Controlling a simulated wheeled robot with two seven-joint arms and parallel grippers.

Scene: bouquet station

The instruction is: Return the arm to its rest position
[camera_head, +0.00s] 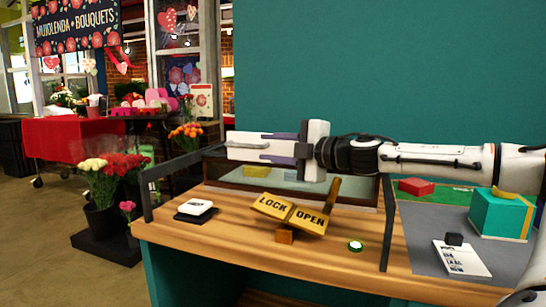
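My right arm (435,155) comes in from the right edge and reaches left across the counter, roughly level. My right gripper (234,146) is at its left end, in front of the glass-topped case (300,184) and above the counter. Its white fingers point left, and I see nothing held between them. They look close together from this side, but I cannot tell whether they are open or shut. My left gripper is not in view.
The wooden counter (235,220) holds a white device on a black pad (196,208), a yellow LOCK/OPEN sign (292,214) and a green-white button (355,246). A teal box (500,213), a red block (416,187) and a white card (461,259) are at the right. Dark rails (387,225) edge the counter section.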

